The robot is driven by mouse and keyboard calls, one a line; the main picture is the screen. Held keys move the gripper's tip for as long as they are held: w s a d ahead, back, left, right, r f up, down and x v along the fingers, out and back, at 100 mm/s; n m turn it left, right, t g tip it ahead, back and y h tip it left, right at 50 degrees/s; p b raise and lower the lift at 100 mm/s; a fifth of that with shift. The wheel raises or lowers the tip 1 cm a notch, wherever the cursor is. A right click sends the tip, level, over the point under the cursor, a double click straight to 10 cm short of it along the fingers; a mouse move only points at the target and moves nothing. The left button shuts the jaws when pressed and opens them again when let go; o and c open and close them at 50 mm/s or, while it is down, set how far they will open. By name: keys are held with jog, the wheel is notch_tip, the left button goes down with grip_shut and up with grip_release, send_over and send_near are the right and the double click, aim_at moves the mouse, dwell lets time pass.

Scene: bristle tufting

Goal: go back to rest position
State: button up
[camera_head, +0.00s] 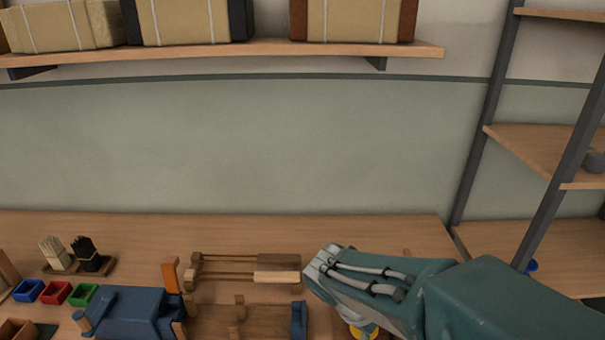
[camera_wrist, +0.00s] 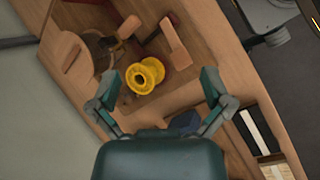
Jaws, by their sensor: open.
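My gripper (camera_wrist: 158,100) is open in the wrist view, its two teal fingers spread wide with nothing between the tips. A yellow spool (camera_wrist: 145,76) lies on the wooden bench beyond the fingers, apart from them. In the head view my teal arm reaches in from the lower right over the bench (camera_head: 385,222), and its fingers are hidden. A bit of the yellow spool (camera_head: 364,331) shows below my arm at the bottom edge.
A blue machine (camera_head: 128,312), wooden fixtures (camera_head: 246,273) and small blue, red and green bins (camera_head: 56,292) stand left of my arm. Bristle bundles (camera_head: 73,254) stand behind the bins. A wall shelf (camera_head: 220,52) hangs above. A shelving rack (camera_head: 487,110) stands at right.

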jog(key=s+d+r+m+t+y, duration=0.1)
jog(key=s+r+m+t+y, duration=0.4)
jog(key=s+r+m, duration=0.3)
jog(key=shift+r+m+y, duration=0.6)
jog(key=shift+r+m, duration=0.1)
jog(key=shift+m, duration=0.3)
jog(key=shift+d, duration=0.1)
